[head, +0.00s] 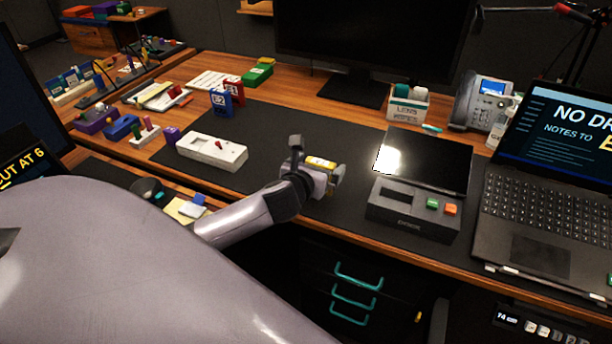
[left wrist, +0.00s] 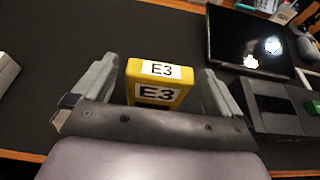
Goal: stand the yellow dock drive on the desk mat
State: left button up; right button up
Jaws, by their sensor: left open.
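The yellow dock drive (left wrist: 158,83), labelled E3, stands between the two fingers of my left gripper (left wrist: 160,88) in the left wrist view. A small gap shows on each side of it, so the fingers are open around it. In the head view the yellow drive (head: 321,162) shows partly behind my left gripper (head: 322,175). It appears upright on the dark desk mat (head: 285,140), near the mat's front edge; its lower part is hidden. My right gripper is not in view.
A grey dock (head: 412,222) with green and orange buttons sits to the right, beside a dark tablet (head: 430,160). Blue (head: 221,103) and red (head: 235,92) drives stand farther back. The mat's middle is clear.

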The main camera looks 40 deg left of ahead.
pick_arm(q)
jog(key=p+v, duration=0.1)
jog(key=v, duration=0.9)
jog(key=s+d+f+n+g+h, duration=0.1)
jog(key=s+d+f+n, duration=0.4)
jog(key=n, duration=1)
jog(key=s+d+f+n+g+h, duration=0.2)
jog(key=s+d+f+n+h, duration=0.2)
jog(key=s+f+n, duration=0.6)
jog(key=d+f+n, duration=0.1)
jog(key=d+n, duration=0.1)
jog(key=n, duration=0.4)
jog(key=shift+s+d+f+h, duration=0.3)
jog(key=shift+s+f, duration=0.05)
jog(key=shift+s, duration=0.05)
jog(key=shift+r+p, duration=0.5)
jog(key=shift+r, duration=0.05)
